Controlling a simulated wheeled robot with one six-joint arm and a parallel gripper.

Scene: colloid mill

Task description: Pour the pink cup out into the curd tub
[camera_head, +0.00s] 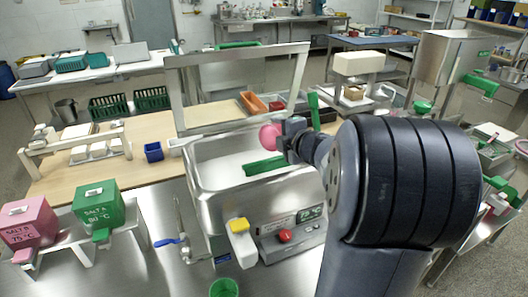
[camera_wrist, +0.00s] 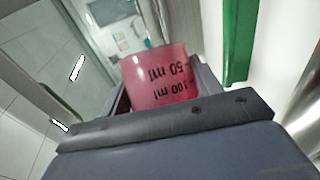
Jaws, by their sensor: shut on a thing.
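The pink cup (camera_head: 268,138) is in my gripper (camera_head: 281,141), above the open steel basin in the middle of the head view. In the wrist view the pink cup (camera_wrist: 157,75) sits between the dark jaws, and its 50 ml and 100 ml marks read upside down. My gripper is shut on the cup. The cup's contents are hidden. No label names the curd tub; the open steel basin (camera_head: 215,185) with a pale inside is the large tub-like thing below the cup.
A raised steel frame lid (camera_head: 177,95) stands behind the basin. A green bar (camera_head: 266,166) lies across the basin, and an upright green part (camera_head: 313,111) stands beside my gripper. A red button (camera_head: 284,236) is on the front panel. A blue bin (camera_head: 153,152) stands left.

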